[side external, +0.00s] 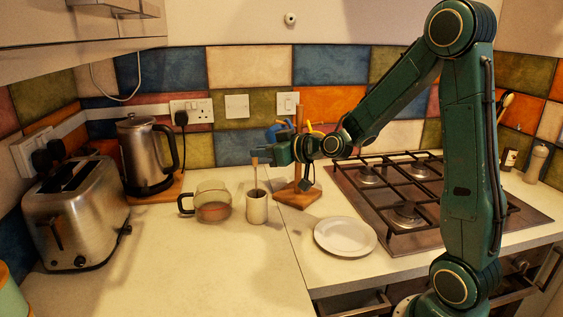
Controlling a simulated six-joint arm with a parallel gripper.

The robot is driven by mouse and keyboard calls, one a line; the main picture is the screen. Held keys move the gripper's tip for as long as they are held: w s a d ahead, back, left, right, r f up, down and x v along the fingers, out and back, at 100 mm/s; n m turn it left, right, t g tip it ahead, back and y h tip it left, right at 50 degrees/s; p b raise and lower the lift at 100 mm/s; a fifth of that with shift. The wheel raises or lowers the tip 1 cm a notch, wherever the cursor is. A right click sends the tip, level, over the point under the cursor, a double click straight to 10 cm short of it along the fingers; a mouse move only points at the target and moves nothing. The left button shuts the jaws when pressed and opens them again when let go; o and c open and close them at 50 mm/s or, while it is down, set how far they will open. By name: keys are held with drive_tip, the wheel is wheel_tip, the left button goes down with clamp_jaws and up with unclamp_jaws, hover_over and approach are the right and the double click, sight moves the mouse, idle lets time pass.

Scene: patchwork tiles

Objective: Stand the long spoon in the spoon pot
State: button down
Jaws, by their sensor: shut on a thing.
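The long spoon (255,177) is a thin upright stick with a pale wooden upper end. My gripper (262,153) comes in from the right and is shut on the spoon near its top. The spoon pot (256,208) is a small pale cylinder on the worktop, directly below my gripper. The spoon's lower part runs down to the pot's mouth and appears to be inside it. The pot's wall hides the lower end, so I cannot tell whether it touches the bottom.
A glass jug (213,203) with reddish liquid stands close left of the pot. A wooden stand (297,194) with coloured mugs is behind my gripper. A white plate (345,236) and the hob (426,228) are to the right. A kettle (146,160) and toaster (72,222) stand left. The front worktop is clear.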

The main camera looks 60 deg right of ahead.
drive_tip(key=c, duration=1.3)
unclamp_jaws()
drive_tip(key=shift+c, duration=0.2)
drive_tip(key=v, duration=0.7)
drive_tip(key=shift+s, duration=0.3)
drive_tip(key=shift+a+r, duration=0.1)
drive_tip(key=shift+a, duration=0.05)
